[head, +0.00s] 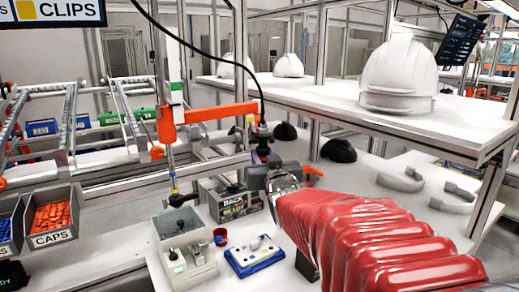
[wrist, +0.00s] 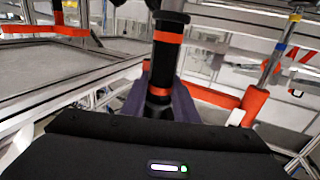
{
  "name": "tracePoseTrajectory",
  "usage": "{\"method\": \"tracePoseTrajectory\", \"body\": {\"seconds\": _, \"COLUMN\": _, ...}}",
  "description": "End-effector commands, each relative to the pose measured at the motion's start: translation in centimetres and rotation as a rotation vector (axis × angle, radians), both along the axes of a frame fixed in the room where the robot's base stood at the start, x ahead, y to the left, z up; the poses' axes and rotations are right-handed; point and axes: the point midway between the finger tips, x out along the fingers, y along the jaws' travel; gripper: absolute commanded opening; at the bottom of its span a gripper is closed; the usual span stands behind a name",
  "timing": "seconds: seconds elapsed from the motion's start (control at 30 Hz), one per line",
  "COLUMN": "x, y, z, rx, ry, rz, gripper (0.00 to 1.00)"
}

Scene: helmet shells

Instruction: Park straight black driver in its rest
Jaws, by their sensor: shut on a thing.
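The straight black driver (head: 262,131) stands roughly upright at the end of my arm, with a black cable running up from its top. In the wrist view the driver (wrist: 167,55) shows as a black cylinder with orange bands. My gripper (head: 268,158) is shut on it, and the dark purple-grey fingers (wrist: 158,100) lie on either side of its lower body. The driver's lower tip is hidden behind my gripper. I cannot tell for sure which fixture is its rest; a grey box with sockets (head: 160,228) stands on the bench to the left.
An orange bracket (head: 205,113) reaches close to the driver. White helmets (head: 400,75) sit on the raised shelf.

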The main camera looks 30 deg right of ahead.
Motion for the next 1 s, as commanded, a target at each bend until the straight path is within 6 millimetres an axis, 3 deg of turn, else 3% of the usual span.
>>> {"method": "tracePoseTrajectory", "body": {"seconds": 0.5, "x": 0.0, "y": 0.0, "z": 4.9, "rx": -0.001, "ry": -0.001, "rz": 0.001, "gripper": 0.00}}
{"method": "tracePoseTrajectory", "body": {"seconds": 1.0, "x": -0.5, "y": -0.4, "z": 5.1, "rx": -0.002, "ry": -0.002, "rz": -0.001, "gripper": 0.00}}
